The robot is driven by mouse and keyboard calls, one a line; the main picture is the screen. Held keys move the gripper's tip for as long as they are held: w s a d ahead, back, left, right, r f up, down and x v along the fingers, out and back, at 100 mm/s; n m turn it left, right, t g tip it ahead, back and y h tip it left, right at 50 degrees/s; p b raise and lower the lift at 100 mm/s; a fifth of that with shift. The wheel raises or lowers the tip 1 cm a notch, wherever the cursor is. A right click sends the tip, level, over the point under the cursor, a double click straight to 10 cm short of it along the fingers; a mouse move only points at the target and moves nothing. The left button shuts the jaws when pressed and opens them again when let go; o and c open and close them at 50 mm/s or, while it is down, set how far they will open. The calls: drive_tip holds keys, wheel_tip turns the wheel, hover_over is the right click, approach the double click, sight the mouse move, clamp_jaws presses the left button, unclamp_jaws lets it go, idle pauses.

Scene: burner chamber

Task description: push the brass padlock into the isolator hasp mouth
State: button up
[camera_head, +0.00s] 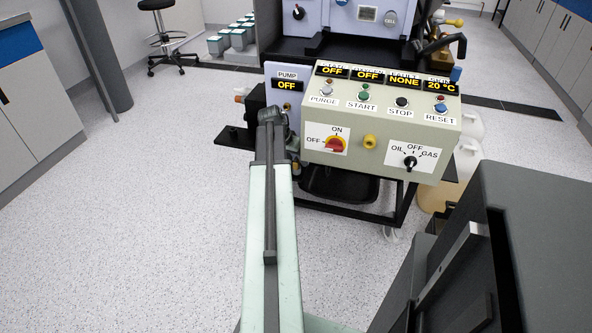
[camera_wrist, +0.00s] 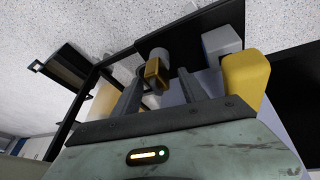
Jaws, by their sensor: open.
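My gripper (camera_wrist: 160,75) is open, its two fingers spread in the wrist view. A small brass-yellow block with a darker face (camera_wrist: 155,73) shows between and beyond the fingertips, against a grey round part. It may be the brass padlock; I cannot tell whether the fingers touch it. In the head view, my arm reaches the left side of the control panel (camera_head: 310,172), and its end (camera_head: 270,117) is beside the pump box, fingers unclear. The red rotary isolator switch (camera_head: 335,144) sits on the panel front by ON and OFF marks. I cannot make out the hasp mouth or padlock there.
A yellow knob (camera_head: 369,142) and the black fuel selector (camera_head: 410,162) stick out of the panel front. A larger yellow part (camera_wrist: 245,75) is right of my fingers in the wrist view. A stool (camera_head: 166,40) stands back left. The left floor is clear.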

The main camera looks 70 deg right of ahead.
clamp_jaws()
drive_tip(key=shift+r, duration=0.1)
drive_tip(key=shift+r, duration=0.1)
drive_tip(key=shift+r+p, duration=0.35)
drive_tip(key=shift+p, duration=0.15)
wheel_tip(320, 180, up, 4)
drive_tip(key=p, duration=0.3)
drive_tip(key=shift+f, duration=0.25)
drive_tip(key=w+a, duration=0.4)
drive_tip(key=a, duration=0.3)
drive_tip(key=w+a+f, duration=0.1)
drive_tip(key=w+a, duration=0.4)
drive_tip(key=a, duration=0.3)
drive_tip(key=shift+a, duration=0.3)
drive_tip(key=c, duration=0.7)
unclamp_jaws()
drive_tip(key=shift+w, duration=0.1)
drive_tip(key=shift+c, duration=0.2)
clamp_jaws()
